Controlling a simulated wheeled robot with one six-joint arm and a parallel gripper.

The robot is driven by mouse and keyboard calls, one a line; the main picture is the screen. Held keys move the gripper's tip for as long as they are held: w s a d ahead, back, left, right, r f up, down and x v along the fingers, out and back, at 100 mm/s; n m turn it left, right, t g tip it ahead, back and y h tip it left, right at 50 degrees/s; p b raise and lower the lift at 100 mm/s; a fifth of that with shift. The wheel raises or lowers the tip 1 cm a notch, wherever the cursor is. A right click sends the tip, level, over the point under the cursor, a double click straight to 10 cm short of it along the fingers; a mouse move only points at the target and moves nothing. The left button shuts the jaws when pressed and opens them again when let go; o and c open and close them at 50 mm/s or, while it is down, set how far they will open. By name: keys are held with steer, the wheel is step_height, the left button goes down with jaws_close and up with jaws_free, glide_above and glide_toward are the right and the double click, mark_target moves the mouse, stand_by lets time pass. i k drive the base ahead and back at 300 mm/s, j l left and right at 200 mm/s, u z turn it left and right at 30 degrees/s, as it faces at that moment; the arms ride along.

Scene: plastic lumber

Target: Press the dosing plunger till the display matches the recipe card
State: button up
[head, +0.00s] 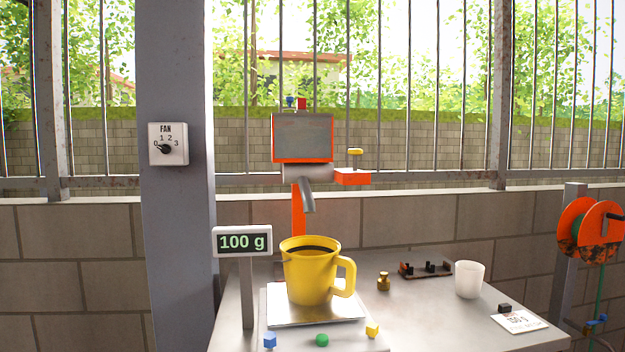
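The dosing machine is an orange-framed hopper (302,138) with a grey spout (308,195) pointing down over a yellow mug (308,276). A yellow-topped plunger (355,152) stands up from the orange block at the hopper's right. The mug holds dark material and stands on the scale plate (290,312). The scale display (242,242) reads 100 g. A white recipe card (521,322) lies at the table's right with a small black block on its far edge; its large figure looks like 150 g, but the print is small and tilted. My gripper is out of view.
A brass weight (383,282), a dark rack (425,270) and a white cup (469,279) stand on the right. A fan dial (168,144) is on the left post; an orange reel (588,228) stands far right.

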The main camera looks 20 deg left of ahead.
mark_target(354, 151)
steer(key=k+j+u, duration=0.15)
steer(key=j+u, duration=0.4)
steer(key=j, duration=0.25)
steer(key=i+l, duration=0.15)
steer(key=l, duration=0.25)
steer(key=i+l, duration=0.2)
steer(key=l, duration=0.15)
steer(key=i+l, duration=0.15)
steer(key=l, duration=0.25)
steer(key=i+l, duration=0.15)
steer(key=l, duration=0.2)
steer(key=i+l, duration=0.2)
steer(key=l, duration=0.2)
